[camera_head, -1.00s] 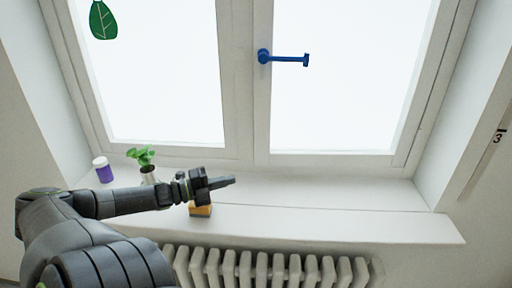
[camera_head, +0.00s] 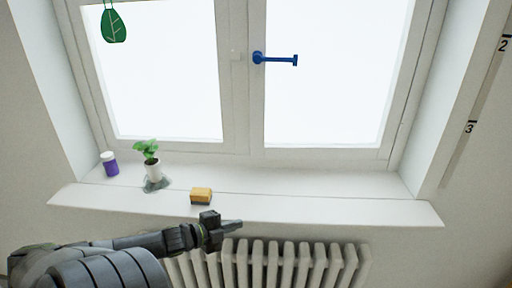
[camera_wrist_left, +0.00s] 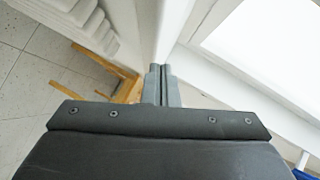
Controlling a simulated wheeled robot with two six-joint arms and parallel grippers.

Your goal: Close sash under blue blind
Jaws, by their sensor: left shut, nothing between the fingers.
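A white window fills the head view. Its right sash (camera_head: 256,120) carries a blue handle (camera_head: 275,59) that points right, level. The right sash looks flush with its frame, though I cannot tell for sure whether it is shut. No blue blind shows. My left gripper (camera_head: 233,225) is low in front of the sill's front edge, over the radiator, well below the handle. Its fingers are together and empty, also in the left wrist view (camera_wrist_left: 161,85). My right gripper is not in view.
On the sill (camera_head: 330,208) stand a purple jar with white lid (camera_head: 110,165), a potted plant (camera_head: 152,165) and a yellow sponge-like block (camera_head: 201,196). A green leaf ornament (camera_head: 113,26) hangs upper left. A white radiator (camera_head: 290,262) is below. The sill's right part is clear.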

